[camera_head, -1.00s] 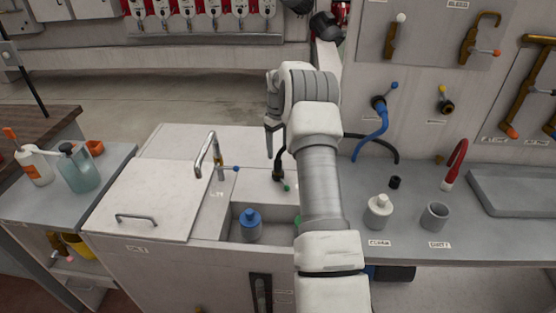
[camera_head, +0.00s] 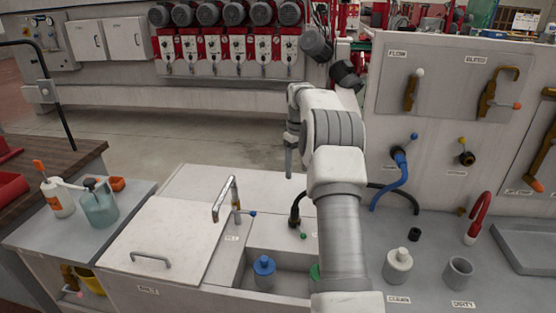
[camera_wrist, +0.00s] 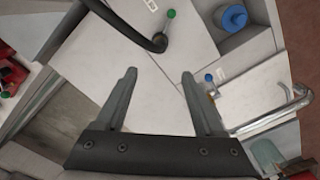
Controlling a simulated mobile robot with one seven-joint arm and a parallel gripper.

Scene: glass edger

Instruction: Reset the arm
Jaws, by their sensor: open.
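My gripper (camera_wrist: 160,95) is open in the wrist view, its two dark fingers apart with nothing between them. In the head view my gripper (camera_head: 289,160) points down above the back edge of the sink counter. My white and grey arm reaches forward from the lower middle and hides part of the counter and basin. A blue-capped bottle (camera_head: 264,272) stands in the sink basin and also shows in the wrist view (camera_wrist: 234,18).
A panel with valves (camera_head: 450,125) stands at the back right. Spray bottles (camera_head: 98,206) stand at left.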

